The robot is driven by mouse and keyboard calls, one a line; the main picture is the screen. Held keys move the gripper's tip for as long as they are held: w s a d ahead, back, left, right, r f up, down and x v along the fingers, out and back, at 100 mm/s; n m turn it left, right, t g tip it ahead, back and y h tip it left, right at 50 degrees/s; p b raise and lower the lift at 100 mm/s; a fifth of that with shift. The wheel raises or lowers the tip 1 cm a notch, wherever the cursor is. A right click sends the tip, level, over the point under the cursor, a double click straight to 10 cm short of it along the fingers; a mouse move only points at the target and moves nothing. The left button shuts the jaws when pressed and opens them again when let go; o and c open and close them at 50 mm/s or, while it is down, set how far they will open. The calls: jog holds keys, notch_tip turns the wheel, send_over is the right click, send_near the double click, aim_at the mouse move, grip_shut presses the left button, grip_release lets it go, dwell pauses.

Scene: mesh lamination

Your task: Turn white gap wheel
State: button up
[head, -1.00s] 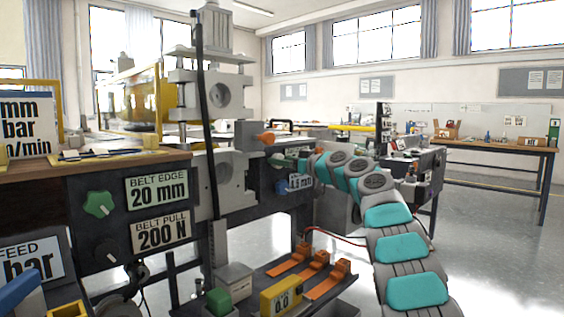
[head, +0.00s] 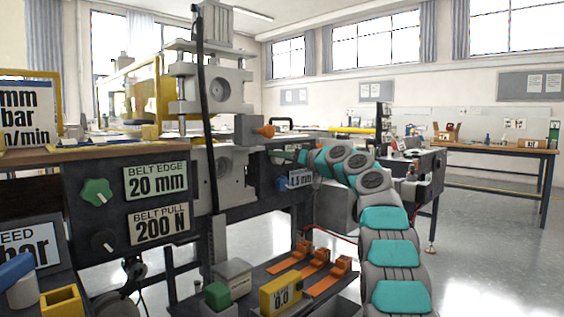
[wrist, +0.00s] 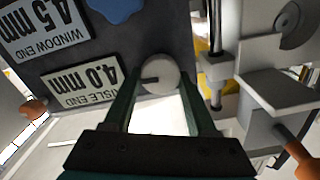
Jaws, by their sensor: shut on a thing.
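The white gap wheel (wrist: 160,74) is a round pale knob with a dark notch on its left side. In the wrist view it sits on a dark panel (wrist: 165,30) between the two green fingers of my gripper (wrist: 158,80), which is shut on it. In the head view my gripper (head: 290,156) reaches the machine's dark side beside the upright column, and I cannot make out the white wheel there. A "4.0 mm aisle end" plate (wrist: 75,92) is beside the wheel, upside down in the wrist view.
A blue wheel (head: 281,184) and its plate (head: 300,179) are just below my gripper. An orange-tipped handle (head: 265,131) juts out above left. Orange clamps (head: 318,262) and a yellow gauge (head: 281,294) lie on the lower shelf. Open floor (head: 480,240) is to the right.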

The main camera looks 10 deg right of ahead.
jog(key=shift+w+d+f+m+p, duration=0.1)
jog(key=shift+m+p, duration=1.1)
jog(key=shift+m, duration=1.45)
jog(key=shift+s+f+m+p, duration=0.1)
jog(key=shift+m+p, duration=1.15)
jog(key=shift+m, duration=1.35)
jog(key=shift+w+d+f+m+p, duration=0.1)
jog(key=shift+m+p, duration=1.1)
jog(key=shift+m, duration=1.45)
jog(key=o, duration=1.4)
jog(key=shift+c, duration=0.2)
jog(key=b+v, duration=0.1)
jog(key=v, duration=0.6)
jog(key=shift+s+d+b, duration=0.25)
jog(key=shift+s+b, duration=0.05)
jog(key=shift+b, duration=0.05)
